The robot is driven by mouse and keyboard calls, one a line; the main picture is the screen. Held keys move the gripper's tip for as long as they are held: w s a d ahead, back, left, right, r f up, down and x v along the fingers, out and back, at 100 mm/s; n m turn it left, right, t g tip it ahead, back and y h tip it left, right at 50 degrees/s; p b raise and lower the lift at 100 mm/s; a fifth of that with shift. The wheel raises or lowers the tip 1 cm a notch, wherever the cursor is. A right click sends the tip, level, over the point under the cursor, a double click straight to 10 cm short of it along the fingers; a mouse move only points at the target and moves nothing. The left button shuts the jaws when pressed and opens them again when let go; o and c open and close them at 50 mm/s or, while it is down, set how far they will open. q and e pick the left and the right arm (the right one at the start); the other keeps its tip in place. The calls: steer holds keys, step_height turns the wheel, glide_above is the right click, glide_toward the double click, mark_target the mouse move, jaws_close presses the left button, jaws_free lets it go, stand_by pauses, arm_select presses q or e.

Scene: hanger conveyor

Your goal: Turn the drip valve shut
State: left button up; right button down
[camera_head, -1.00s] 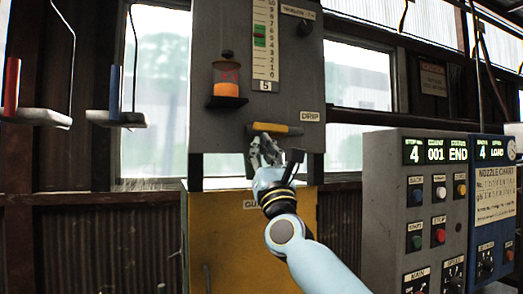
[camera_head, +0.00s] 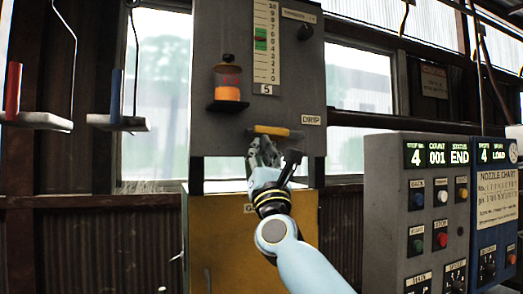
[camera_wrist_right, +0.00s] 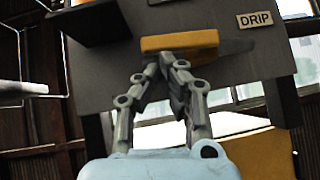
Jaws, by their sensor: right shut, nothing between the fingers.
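The drip valve's yellow handle (camera_head: 271,131) lies almost level across the lower front of the grey panel, left of the DRIP label (camera_head: 311,120). In the right wrist view the handle (camera_wrist_right: 180,41) crosses above my fingers, with a greyish end sticking out to its right. My right gripper (camera_head: 263,146) is just below the handle. Its fingers are closed together with nothing held, and the fingertips (camera_wrist_right: 167,62) point at the handle's lower edge. I cannot tell whether they touch it. My left gripper is out of view.
On the panel (camera_head: 208,135) are an orange-filled glass cup (camera_head: 228,90), a level scale (camera_head: 266,45) and a knob (camera_head: 305,29). A yellow cabinet (camera_head: 225,230) stands below. A grey control box (camera_head: 390,170) is at right; hanging trays (camera_head: 117,121) are at left.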

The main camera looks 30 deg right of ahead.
mark_target(256, 130)
steer(key=shift+a+r+m+h, duration=0.1)
steer(key=shift+r+m+h, duration=0.05)
steer(key=shift+m+h, duration=0.35)
steer(key=r+m+g+h, duration=0.1)
steer(key=m+g+h, duration=0.1)
steer(key=m+g, duration=0.1)
steer(key=r+m+g+h, duration=0.1)
steer(key=m+g+h, duration=0.1)
steer(key=m, duration=0.3)
steer(key=a+r+m+g+h, duration=0.1)
steer(key=m+g+h, duration=0.1)
steer(key=m+g, duration=0.1)
steer(key=shift+w+r+m+g, duration=0.15)
steer(key=shift+r+m+g, duration=0.2)
steer(key=shift+m, duration=0.35)
steer(key=shift+d+r+h+b, duration=0.15)
steer(key=shift+d+r+b, duration=0.05)
steer(key=shift+r, duration=0.45)
steer(key=shift+d+r+h+b, duration=0.15)
steer(key=shift+r+b, duration=0.05)
steer(key=shift+r, duration=0.4)
steer(key=shift+d+r, duration=0.1)
steer(key=shift+r, duration=0.05)
